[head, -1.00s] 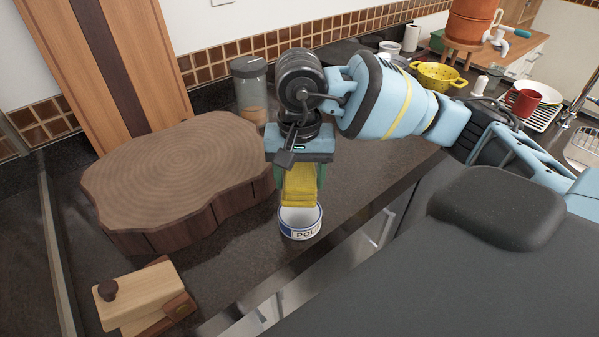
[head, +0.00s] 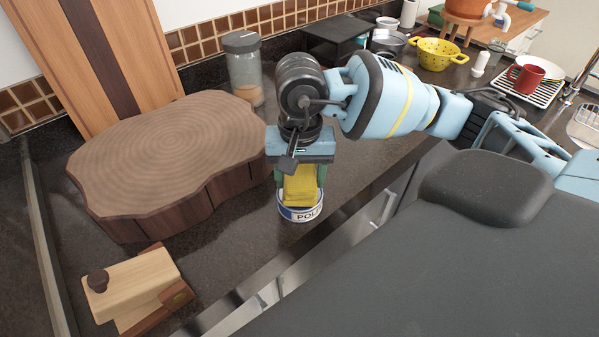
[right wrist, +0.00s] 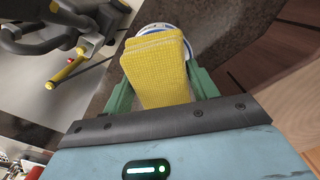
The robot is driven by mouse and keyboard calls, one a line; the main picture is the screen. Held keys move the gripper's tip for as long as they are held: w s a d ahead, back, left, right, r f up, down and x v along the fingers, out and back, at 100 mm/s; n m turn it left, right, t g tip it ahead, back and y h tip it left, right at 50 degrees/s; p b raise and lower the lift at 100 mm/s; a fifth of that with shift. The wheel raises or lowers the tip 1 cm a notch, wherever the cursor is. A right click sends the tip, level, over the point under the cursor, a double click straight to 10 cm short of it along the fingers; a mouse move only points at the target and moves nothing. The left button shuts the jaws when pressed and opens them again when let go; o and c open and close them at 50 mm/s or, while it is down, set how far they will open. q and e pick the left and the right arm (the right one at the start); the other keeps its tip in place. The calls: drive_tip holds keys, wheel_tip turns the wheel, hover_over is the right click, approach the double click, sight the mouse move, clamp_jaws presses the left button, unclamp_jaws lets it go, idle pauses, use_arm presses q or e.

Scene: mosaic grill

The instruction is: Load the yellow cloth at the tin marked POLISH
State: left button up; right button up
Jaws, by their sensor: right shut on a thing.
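The yellow cloth (head: 300,186) is folded and hangs down between the fingers of my right gripper (head: 301,178), which is shut on it. The white and blue tin marked POLISH (head: 302,214) stands on the dark counter directly under the cloth. The cloth's lower end is at or just inside the tin's mouth; I cannot tell if it touches the tin. In the right wrist view the cloth (right wrist: 158,70) covers most of the tin (right wrist: 152,28), and only its far rim shows. My left gripper is not in view.
A thick wooden block (head: 165,150) stands left of the tin. A wooden tool with a dark knob (head: 135,285) lies at the lower left. A glass jar (head: 244,75) stands behind. A yellow colander (head: 437,53) and a red mug (head: 526,76) are at the back right. The counter's front edge is close to the tin.

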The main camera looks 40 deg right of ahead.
sight(300, 174)
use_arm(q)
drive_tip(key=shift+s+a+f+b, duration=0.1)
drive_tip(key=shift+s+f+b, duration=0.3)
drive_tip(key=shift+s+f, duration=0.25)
use_arm(e)
drive_tip(key=shift+s+f, duration=0.1)
drive_tip(key=shift+f, duration=0.6)
idle(1.9)
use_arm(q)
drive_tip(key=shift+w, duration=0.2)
use_arm(e)
drive_tip(key=shift+r, duration=0.1)
drive_tip(key=shift+r+p, duration=1.3)
drive_tip(key=shift+r, duration=2.25)
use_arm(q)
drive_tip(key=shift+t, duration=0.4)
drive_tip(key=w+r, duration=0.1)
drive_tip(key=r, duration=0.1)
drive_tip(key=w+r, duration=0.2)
